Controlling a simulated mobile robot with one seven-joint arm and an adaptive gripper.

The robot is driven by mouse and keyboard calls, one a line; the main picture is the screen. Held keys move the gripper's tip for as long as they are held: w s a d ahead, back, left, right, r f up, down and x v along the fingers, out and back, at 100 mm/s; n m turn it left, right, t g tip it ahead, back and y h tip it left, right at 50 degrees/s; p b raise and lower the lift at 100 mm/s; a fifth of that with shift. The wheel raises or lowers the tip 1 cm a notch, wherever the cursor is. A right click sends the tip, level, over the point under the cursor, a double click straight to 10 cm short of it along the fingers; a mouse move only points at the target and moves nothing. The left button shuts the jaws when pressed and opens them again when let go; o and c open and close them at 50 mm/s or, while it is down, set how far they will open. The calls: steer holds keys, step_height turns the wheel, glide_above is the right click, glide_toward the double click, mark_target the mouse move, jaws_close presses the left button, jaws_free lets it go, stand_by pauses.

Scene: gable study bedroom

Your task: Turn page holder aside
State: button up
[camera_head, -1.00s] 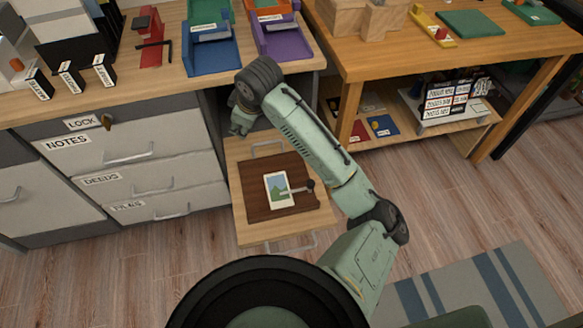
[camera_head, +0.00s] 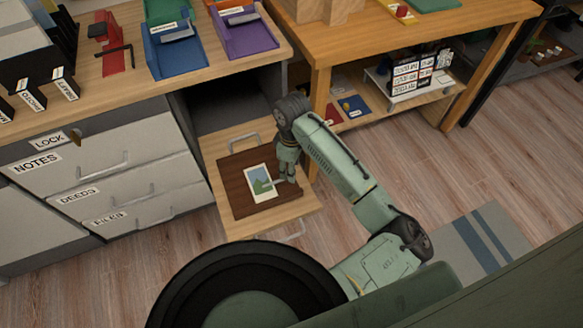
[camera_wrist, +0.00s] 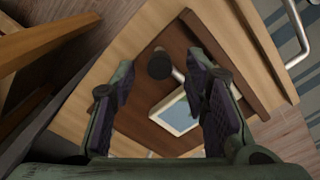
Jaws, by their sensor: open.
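The page holder shows in the wrist view as a metal arm with a round black knob (camera_wrist: 160,65) at its end, lying over a small picture card (camera_wrist: 176,114). In the head view the card (camera_head: 261,182) lies on a dark brown board (camera_head: 239,203) on the pulled-out wooden tray (camera_head: 243,230). My gripper (camera_head: 287,178) is over the right side of the board and hides the knob in the head view. In the wrist view my gripper (camera_wrist: 160,100) is open, with the knob and arm between and beyond its fingers. Contact cannot be told.
A grey drawer cabinet (camera_head: 100,185) stands left of the tray. A desk leg (camera_head: 319,105) stands close behind my gripper. Blue (camera_head: 176,58) and purple (camera_head: 245,38) letter trays sit on the desktop. The floor to the right is clear up to a striped rug (camera_head: 478,240).

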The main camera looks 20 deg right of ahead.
steer(key=shift+f, duration=0.85)
steer(key=shift+c, duration=0.2)
jaws_close()
